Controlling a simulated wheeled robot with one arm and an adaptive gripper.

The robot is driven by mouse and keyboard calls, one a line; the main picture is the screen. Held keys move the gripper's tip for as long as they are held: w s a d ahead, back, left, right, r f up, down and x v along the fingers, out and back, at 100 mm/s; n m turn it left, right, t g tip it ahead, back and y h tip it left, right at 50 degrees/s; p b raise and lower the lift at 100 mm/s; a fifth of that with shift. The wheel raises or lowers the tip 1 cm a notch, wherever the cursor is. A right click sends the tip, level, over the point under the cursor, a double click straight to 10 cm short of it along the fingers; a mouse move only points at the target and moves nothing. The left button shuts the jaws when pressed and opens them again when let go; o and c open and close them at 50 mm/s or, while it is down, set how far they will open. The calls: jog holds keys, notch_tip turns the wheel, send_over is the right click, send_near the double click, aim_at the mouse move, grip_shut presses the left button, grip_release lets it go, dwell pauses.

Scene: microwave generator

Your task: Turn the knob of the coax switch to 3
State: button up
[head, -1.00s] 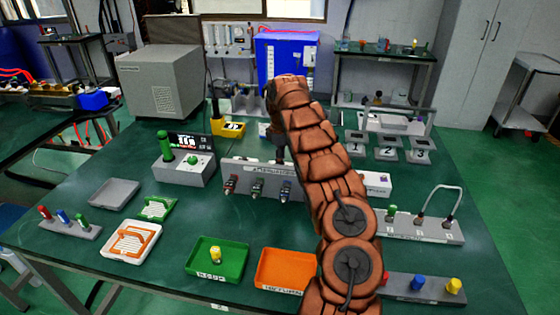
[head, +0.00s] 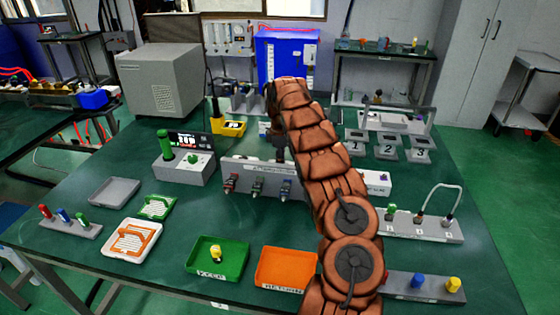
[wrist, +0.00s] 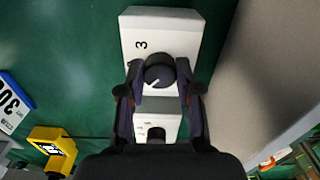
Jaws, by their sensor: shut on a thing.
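The coax switch is a white box (wrist: 137,24) with a printed 3 and a round dark knob (wrist: 159,71) in the wrist view. A pale pointer line on the knob points to the lower left of that picture, while the 3 lies to its upper left. My gripper (wrist: 160,88) is shut on the knob, with one dark finger on each side of it. The lower part of the box shows between the fingers, with small marks that I cannot read. In the head view my brown arm hides the gripper's fingertips and the knob.
A yellow device (wrist: 52,147) and a blue-and-white item (wrist: 14,102) lie to the left in the wrist view. A large grey surface (wrist: 262,75) is close on the right. In the head view, a grey panel with connectors (head: 240,170) and a display unit (head: 180,172) stand left of my arm.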

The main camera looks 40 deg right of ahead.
jog(key=shift+m+b, duration=0.3)
jog(key=shift+m, duration=0.1)
grip_shut()
jog(key=shift+a+f+m, duration=0.1)
jog(key=shift+a+m, duration=0.05)
jog(key=shift+m, duration=0.15)
jog(key=m+b, duration=0.2)
jog(key=m, duration=0.1)
jog(key=m+b, duration=0.1)
jog(key=m, duration=0.4)
jog(key=shift+m, duration=0.3)
jog(key=m, duration=0.4)
jog(key=shift+m+b, duration=0.3)
jog(key=shift+b, duration=0.1)
jog(key=m, duration=0.5)
jog(key=shift+b, duration=0.4)
jog(key=shift+m, duration=0.3)
